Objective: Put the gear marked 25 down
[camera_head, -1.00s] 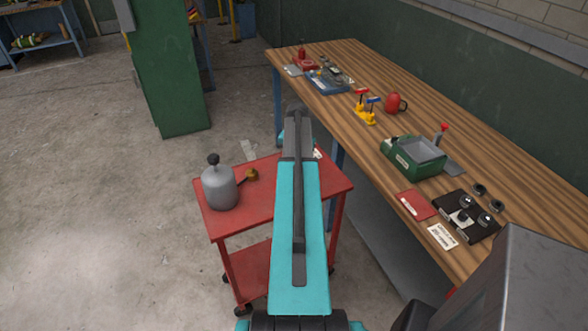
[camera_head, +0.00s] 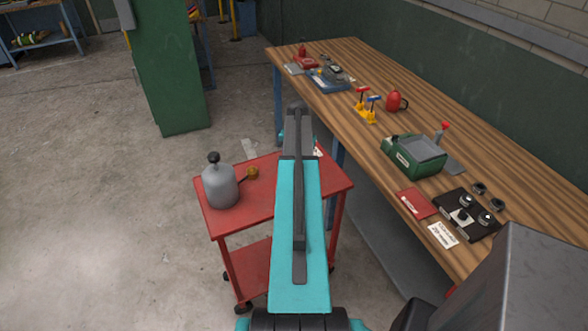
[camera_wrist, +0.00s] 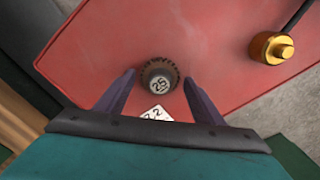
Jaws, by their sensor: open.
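The gear marked 25 (camera_wrist: 159,79) shows in the wrist view as a dark toothed ring with a pale numbered hub. It is on the red cart top (camera_wrist: 200,35), number side up. My gripper (camera_wrist: 159,82) is open, with one finger on each side of the gear and a visible gap to each. In the head view my arm hides the gear and the gripper; the red cart (camera_head: 250,205) shows around the arm.
A white card marked 22 (camera_wrist: 156,114) lies close to the gear. A brass piece on a dark rod (camera_wrist: 272,47) and a grey can (camera_head: 220,186) are also on the cart. The wooden bench (camera_head: 440,115) stands to the right, with a green box (camera_head: 413,156) and other items.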

